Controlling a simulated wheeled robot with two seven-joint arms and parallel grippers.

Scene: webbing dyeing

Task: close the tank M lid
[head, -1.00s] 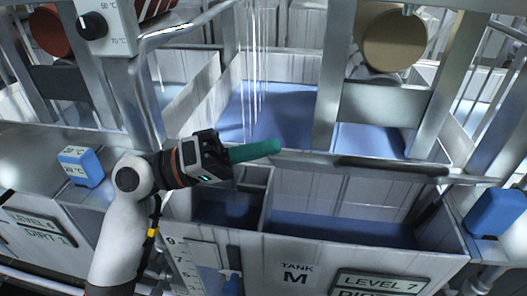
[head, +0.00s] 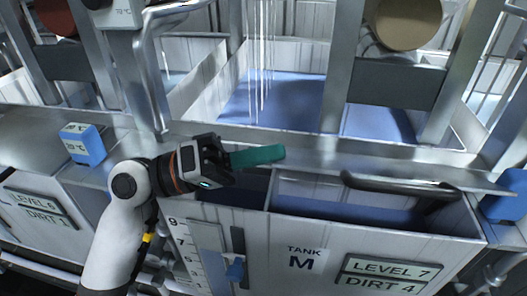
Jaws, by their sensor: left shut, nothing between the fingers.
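Tank M (head: 300,235) stands at the front, marked with a large M. Its grey metal lid (head: 310,150) spans the tank's width and carries a dark bar handle (head: 400,189) near its front edge. The lid is partly down: a gap shows between its front edge and the tank's front rim, with dark blue liquid (head: 345,207) and a divider below. My left gripper (head: 258,156) is shut and empty, its teal fingers overlapping the left part of the lid in the picture. I cannot tell whether they touch it. My right gripper is out of view.
Behind the lid is an open basin with blue liquid (head: 270,100), thin white strands (head: 258,60) and metal posts. A blue block (head: 83,145) sits on the left ledge and another (head: 508,197) at the right. A tan roller (head: 408,22) hangs above.

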